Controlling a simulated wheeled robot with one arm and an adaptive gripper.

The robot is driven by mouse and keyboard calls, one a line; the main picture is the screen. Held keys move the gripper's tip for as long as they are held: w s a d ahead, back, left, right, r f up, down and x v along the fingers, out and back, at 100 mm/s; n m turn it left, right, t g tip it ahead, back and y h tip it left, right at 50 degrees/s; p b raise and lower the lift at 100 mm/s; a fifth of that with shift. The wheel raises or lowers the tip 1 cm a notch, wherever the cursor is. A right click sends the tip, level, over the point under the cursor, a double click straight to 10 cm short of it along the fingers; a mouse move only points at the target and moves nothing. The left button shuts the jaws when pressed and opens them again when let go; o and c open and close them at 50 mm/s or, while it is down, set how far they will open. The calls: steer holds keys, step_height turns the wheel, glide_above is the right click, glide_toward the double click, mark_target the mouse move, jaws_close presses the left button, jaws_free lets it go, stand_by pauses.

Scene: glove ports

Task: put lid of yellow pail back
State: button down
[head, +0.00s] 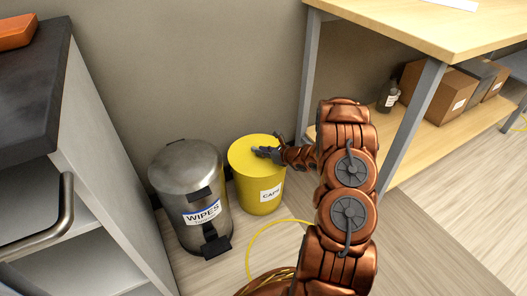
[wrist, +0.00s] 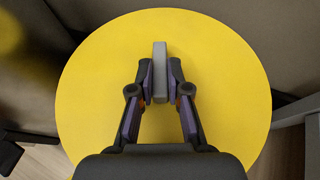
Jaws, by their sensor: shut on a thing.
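The yellow pail (head: 261,197) labelled CAPS stands on the floor against the wall. Its yellow lid (head: 250,147) lies over the pail's top and looks about level; I cannot tell whether it is fully seated. In the wrist view the round lid (wrist: 220,70) fills most of the picture and hides the pail below. A grey bar handle (wrist: 160,62) stands up from the lid. My gripper (wrist: 160,88) is shut on this handle, one finger on each side. In the head view my gripper (head: 268,153) is at the lid's top, coming from the right.
A steel pedal bin (head: 190,190) labelled WIPES stands close to the pail's left. A cabinet with a dark top (head: 30,85) is at the left. A wooden workbench (head: 430,25) with boxes (head: 438,95) and a bottle (head: 388,95) on its lower shelf is at the right.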

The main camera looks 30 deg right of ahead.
steer(key=shift+f, duration=0.2)
steer(key=c, duration=1.1)
jaws_free()
steer(key=shift+o, duration=0.2)
steer(key=shift+s, duration=0.15)
